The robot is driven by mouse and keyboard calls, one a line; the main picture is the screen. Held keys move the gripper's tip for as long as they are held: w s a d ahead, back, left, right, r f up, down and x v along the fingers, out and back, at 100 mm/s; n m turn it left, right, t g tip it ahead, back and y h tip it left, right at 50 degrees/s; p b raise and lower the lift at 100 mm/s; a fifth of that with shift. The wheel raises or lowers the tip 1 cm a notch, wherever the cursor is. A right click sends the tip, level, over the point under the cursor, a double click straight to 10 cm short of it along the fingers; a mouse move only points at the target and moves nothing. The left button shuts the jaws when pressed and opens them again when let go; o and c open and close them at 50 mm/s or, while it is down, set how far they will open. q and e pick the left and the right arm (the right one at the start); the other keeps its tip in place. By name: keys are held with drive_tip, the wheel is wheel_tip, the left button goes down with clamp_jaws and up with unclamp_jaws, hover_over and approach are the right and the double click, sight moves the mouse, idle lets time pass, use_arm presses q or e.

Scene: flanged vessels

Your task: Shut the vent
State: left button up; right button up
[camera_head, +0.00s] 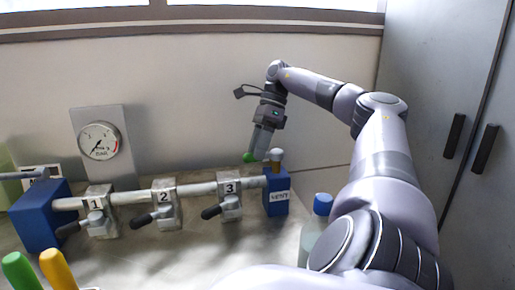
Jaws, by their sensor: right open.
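The vent is a blue block (277,204) labelled VENT at the right end of the pipe. A brass-coloured stem (276,156) stands on top of it. A green knob (249,157) shows left of the stem, at the fingertips of my right gripper (261,149). The right gripper points down and is open. Its fingers hide part of the space between knob and stem, and I cannot tell whether they touch the knob. My left gripper is not in view.
Valves 1 (97,214), 2 (165,205) and 3 (230,196) with black handles sit along the pipe. A gauge (99,141) stands behind. A blue-capped bottle (322,205) stands right of the vent. Green (20,270) and yellow (56,268) handles are front left.

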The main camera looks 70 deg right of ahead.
drive_tip(key=p+v, duration=0.5)
drive_tip(key=v, duration=0.1)
drive_tip(key=shift+r, duration=0.3)
drive_tip(key=shift+s, duration=0.1)
idle(0.4)
